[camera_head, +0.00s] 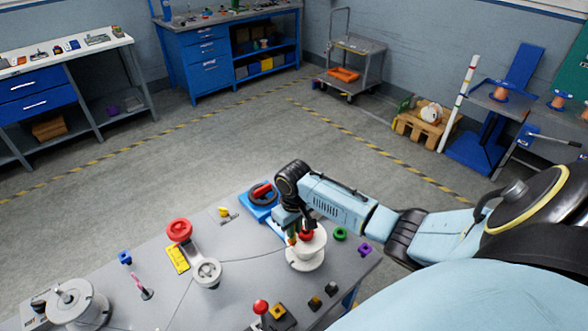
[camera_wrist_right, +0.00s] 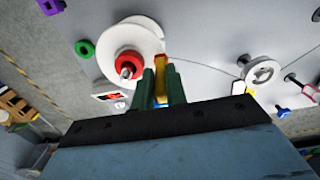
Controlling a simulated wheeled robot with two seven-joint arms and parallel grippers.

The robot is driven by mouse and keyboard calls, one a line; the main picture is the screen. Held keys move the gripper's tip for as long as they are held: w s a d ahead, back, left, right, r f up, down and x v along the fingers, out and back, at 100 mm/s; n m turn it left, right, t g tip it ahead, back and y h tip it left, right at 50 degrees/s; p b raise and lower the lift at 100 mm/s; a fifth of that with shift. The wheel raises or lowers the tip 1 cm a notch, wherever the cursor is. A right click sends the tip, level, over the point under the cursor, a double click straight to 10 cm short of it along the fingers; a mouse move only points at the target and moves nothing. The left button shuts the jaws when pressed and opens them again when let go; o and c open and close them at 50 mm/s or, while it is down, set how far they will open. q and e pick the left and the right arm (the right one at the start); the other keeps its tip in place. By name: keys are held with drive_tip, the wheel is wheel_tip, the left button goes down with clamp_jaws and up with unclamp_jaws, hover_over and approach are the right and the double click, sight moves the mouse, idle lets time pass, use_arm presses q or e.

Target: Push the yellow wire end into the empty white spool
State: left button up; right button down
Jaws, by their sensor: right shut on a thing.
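My right gripper (camera_head: 291,238) is at the left side of the white spool (camera_head: 305,258) at the table's right end. In the right wrist view my right gripper (camera_wrist_right: 161,82) has its dark green fingers shut on the yellow wire end (camera_wrist_right: 161,72). The yellow end has an orange-red tip and sits at the rim of the white spool (camera_wrist_right: 146,33); I cannot tell whether it touches or enters it. The spool stands upright with a red hub and metal pin (camera_wrist_right: 127,65). A thin dark wire runs from the yellow end to a grey pulley (camera_wrist_right: 262,72). My left gripper is not in view.
A second white spool (camera_head: 78,304) stands at the table's left. A red knob (camera_head: 179,230) and grey pulley (camera_head: 207,272) stand mid-table. A blue fixture (camera_head: 260,200) is behind my gripper. Green (camera_head: 340,233) and purple (camera_head: 365,249) rings lie right of the spool.

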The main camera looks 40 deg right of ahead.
drive_tip(key=shift+f, duration=0.5)
idle(0.6)
drive_tip(key=c, duration=1.3)
unclamp_jaws()
drive_tip(key=shift+c, duration=0.2)
drive_tip(key=shift+o, duration=0.4)
drive_tip(key=shift+o, duration=1.3)
drive_tip(key=shift+r, duration=0.1)
drive_tip(key=shift+r, duration=3.4)
